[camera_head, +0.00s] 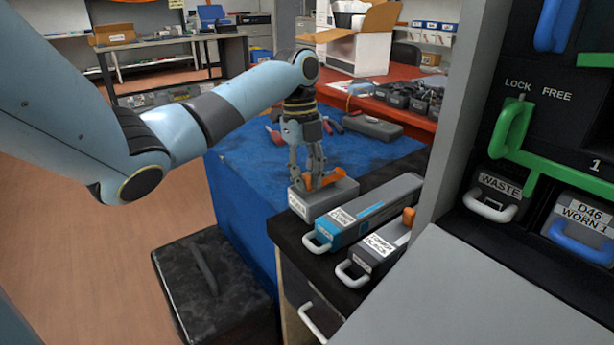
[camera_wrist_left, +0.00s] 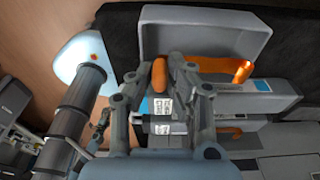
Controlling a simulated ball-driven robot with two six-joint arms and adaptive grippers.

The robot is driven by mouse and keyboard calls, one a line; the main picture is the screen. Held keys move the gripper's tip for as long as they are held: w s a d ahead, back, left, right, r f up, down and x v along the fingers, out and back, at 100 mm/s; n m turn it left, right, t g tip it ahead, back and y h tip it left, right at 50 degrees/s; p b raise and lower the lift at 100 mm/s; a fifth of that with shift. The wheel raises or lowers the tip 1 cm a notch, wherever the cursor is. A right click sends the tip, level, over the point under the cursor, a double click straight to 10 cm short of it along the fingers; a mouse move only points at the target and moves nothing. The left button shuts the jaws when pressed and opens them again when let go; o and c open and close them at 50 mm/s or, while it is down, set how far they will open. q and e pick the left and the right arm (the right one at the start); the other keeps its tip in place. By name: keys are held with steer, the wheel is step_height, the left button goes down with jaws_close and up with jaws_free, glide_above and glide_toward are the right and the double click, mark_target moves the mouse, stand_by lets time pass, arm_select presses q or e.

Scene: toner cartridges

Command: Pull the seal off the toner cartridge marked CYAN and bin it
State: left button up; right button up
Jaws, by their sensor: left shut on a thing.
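The toner cartridge marked CYAN (camera_head: 368,212) lies on the black cabinet top, grey with a cyan band and a white front handle. It is partly seen in the wrist view (camera_wrist_left: 262,86). The orange seal (camera_head: 325,180) is in my left gripper (camera_head: 315,174), which is shut on its tab; in the wrist view the seal (camera_wrist_left: 159,75) has a strip running right behind the fingers. No orange shows on the cyan cartridge. A small grey open box (camera_wrist_left: 205,40) lies under the gripper and seal, behind the cartridge; its front carries a label too small to read. My right gripper is out of view.
A BLACK toner cartridge (camera_head: 382,246) with an orange tab lies in front of the cyan one. The printer (camera_head: 550,90) with a green lever and WASTE slot stands at right. A blue-covered table (camera_head: 240,190) is behind, a black case (camera_head: 205,290) on the floor.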

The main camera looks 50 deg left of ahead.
arm_select(q)
steer(key=o, duration=0.8)
steer(key=shift+r, duration=0.15)
steer(key=r, duration=0.4)
steer(key=a+r, duration=0.1)
steer(key=r, duration=0.2)
steer(key=shift+r, duration=0.1)
